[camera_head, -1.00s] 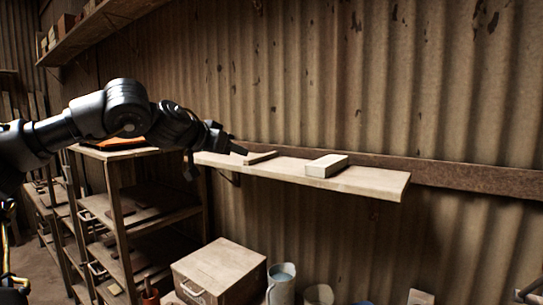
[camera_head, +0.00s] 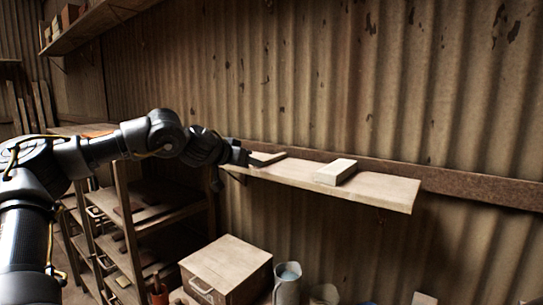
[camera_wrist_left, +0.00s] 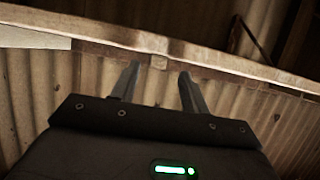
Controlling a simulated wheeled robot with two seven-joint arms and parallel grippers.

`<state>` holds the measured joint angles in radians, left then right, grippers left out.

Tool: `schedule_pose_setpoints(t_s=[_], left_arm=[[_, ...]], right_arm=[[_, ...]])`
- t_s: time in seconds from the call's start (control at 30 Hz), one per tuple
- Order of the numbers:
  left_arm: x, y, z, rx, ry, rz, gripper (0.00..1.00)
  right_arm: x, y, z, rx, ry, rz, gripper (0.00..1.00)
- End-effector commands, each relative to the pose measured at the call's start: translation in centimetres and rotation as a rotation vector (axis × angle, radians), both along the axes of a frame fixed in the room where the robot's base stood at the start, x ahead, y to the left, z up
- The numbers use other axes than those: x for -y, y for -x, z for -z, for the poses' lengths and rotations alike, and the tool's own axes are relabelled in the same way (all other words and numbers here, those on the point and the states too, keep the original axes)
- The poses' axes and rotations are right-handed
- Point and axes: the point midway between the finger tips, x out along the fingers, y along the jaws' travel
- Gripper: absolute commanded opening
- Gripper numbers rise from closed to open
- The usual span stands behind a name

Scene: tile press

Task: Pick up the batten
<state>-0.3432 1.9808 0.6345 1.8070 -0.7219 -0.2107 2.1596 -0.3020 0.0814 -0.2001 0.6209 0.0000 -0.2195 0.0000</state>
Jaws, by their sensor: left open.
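A thin, flat wooden strip, which looks like the batten (camera_head: 268,158), lies on the left part of the wall shelf (camera_head: 385,190). My left gripper (camera_head: 244,156) is at the left end of the shelf, close to the strip, and hides part of it. In the left wrist view its two fingers (camera_wrist_left: 158,76) are spread apart with nothing clearly held between them. A small pale end shows beyond the fingertips; I cannot tell whether it is the batten. My right gripper is not in view.
A thicker pale block (camera_head: 336,172) lies on the shelf to the right of the strip. A dark rail (camera_head: 470,188) runs along the corrugated wall behind. Below stand a wooden box (camera_head: 228,262), a jug (camera_head: 287,285) and a shelving rack (camera_head: 125,215).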

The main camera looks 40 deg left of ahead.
Motion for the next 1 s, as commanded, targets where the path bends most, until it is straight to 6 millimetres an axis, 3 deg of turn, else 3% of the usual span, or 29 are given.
schedule_pose_setpoints(t_s=[0.2,0.47,0.83,1.0], left_arm=[[-0.2,-1.9,0.7,-0.002,-0.001,-0.002,0.45],[-0.2,-2.1,0.9,0.001,0.0,-0.001,0.45],[-0.1,-2.1,0.8,0.0,0.0,0.0,0.0],[-0.1,-2.1,0.8,0.001,0.0,0.0,0.0]], right_arm=[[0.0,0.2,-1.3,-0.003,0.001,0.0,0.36],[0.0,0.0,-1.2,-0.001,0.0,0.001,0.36],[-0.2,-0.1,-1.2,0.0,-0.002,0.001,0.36],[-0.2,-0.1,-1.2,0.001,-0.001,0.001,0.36]])
